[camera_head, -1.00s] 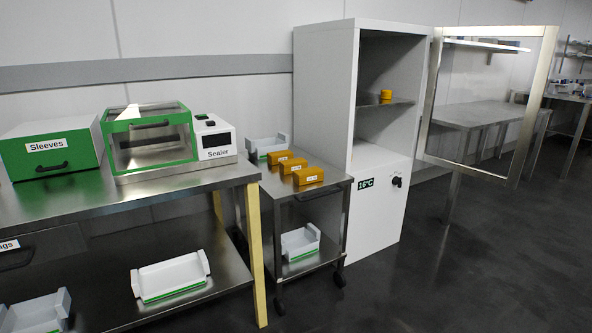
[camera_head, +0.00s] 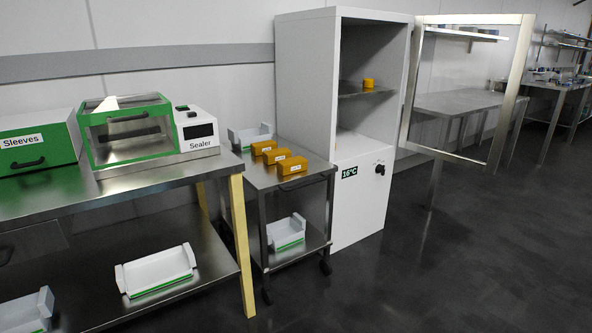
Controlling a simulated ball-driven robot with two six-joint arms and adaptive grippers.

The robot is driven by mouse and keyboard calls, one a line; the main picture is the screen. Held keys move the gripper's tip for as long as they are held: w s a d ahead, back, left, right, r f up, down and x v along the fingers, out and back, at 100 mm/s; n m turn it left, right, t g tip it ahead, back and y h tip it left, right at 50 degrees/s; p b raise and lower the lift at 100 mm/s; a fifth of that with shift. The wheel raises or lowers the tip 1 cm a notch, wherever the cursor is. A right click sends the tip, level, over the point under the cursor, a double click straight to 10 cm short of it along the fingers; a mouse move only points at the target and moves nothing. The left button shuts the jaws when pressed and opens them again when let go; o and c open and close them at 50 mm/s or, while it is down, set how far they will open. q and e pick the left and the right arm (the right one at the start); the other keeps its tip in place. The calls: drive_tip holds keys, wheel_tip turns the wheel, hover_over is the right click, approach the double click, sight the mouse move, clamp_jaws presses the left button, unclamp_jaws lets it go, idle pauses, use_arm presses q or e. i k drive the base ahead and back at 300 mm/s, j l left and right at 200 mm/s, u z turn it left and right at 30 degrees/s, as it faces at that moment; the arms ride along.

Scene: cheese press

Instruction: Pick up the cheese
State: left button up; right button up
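Three orange cheese blocks with small white labels lie in a row on the top of the steel cart: the back one (camera_head: 263,147), the middle one (camera_head: 276,156) and the front one (camera_head: 292,166). A small round orange cheese (camera_head: 368,83) sits on the shelf inside the open white cabinet (camera_head: 307,95). Neither of my grippers is in view.
The steel cart (camera_head: 318,166) holds white trays (camera_head: 286,233) above and below. A steel bench at left carries the green-and-white sealer (camera_head: 198,131) and the green Sleeves box (camera_head: 38,143). The cabinet's glass door (camera_head: 465,95) stands open to the right. Dark floor in front is clear.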

sight(270, 157)
drive_tip(key=i+l+u, duration=0.1)
drive_tip(key=u, duration=0.3)
drive_tip(key=i+l+u, duration=0.2)
drive_tip(key=u, duration=0.15)
drive_tip(key=i+l+u, duration=0.2)
drive_tip(key=u, duration=0.2)
